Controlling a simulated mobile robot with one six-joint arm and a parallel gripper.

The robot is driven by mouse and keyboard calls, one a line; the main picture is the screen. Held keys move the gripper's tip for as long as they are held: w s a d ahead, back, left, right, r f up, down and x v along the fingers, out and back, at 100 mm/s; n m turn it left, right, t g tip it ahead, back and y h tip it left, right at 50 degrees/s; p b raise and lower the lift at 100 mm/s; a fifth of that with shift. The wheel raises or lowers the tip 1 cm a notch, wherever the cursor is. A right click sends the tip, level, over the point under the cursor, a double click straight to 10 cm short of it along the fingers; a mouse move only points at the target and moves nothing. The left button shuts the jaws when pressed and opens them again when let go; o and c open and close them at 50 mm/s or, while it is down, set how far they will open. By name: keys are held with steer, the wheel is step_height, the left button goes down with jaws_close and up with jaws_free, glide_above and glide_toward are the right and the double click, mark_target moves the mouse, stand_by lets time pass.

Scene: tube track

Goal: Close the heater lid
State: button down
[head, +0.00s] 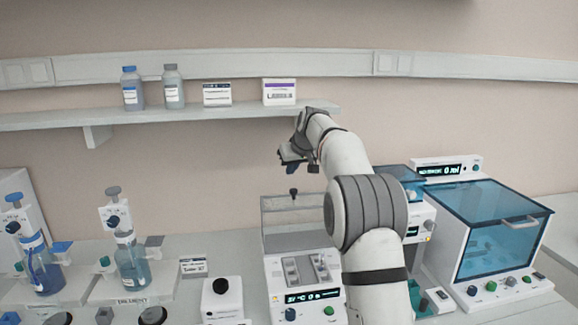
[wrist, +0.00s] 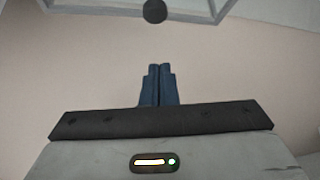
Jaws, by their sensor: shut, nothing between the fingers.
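The heater (head: 303,299) stands on the bench, with a lit display and a grey tube block on top. Its clear lid (head: 280,217) stands raised at the back of the block, with a dark knob (head: 293,192) at its upper edge. In the wrist view the lid's pale frame (wrist: 95,7) and the round knob (wrist: 155,11) show at the top, beyond my fingertips. My gripper (head: 284,157) is above the lid, apart from the knob. Its blue fingers (wrist: 159,68) are together and empty. My arm hides the lid's right side.
A shelf (head: 180,117) with two bottles and two small boxes is behind, close to my gripper's height. A blue-lidded machine (head: 490,240) stands at right, with another partly hidden behind my arm. Bottle dispensers (head: 130,258) stand at left. A black-knobbed device (head: 222,298) is just left of the heater.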

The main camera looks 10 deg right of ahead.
steer(key=f, duration=0.1)
steer(key=f+p, duration=0.1)
steer(key=f, duration=0.2)
steer(key=shift+w+a+f, duration=0.1)
steer(key=shift+w+f, duration=0.25)
steer(key=shift+s+f, duration=0.1)
steer(key=shift+s, duration=0.4)
